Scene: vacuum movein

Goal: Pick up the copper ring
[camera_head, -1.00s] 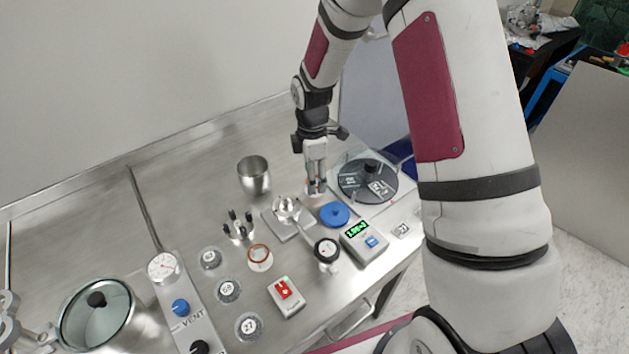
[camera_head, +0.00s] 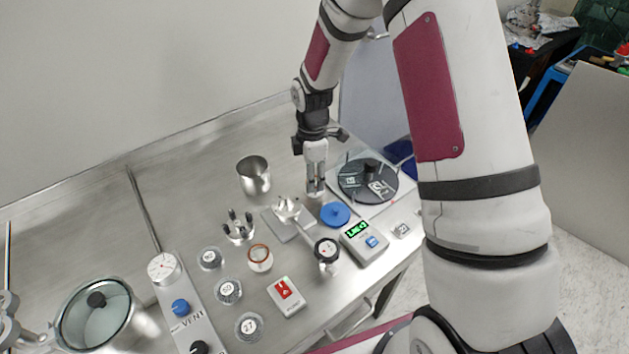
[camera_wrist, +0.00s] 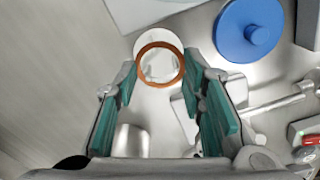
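The copper ring (camera_wrist: 139,66) is a thin orange-brown band around a pale, shiny centre in the wrist view. It lies just ahead of and between the fingertips of my gripper (camera_wrist: 168,88). The teal-padded fingers stand apart, with clear space between them, and do not visibly hold the ring. In the head view my gripper (camera_head: 315,193) points down behind the blue lidded disc, and its fingers largely hide the ring there.
The blue disc (camera_head: 334,214) is close to my gripper, with a dark round plate (camera_head: 368,181) to the right. A metal stand (camera_head: 287,208) is at front left, and a steel cup (camera_head: 254,175) further left. A jar with an orange-brown rim (camera_head: 260,258) stands nearer the front.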

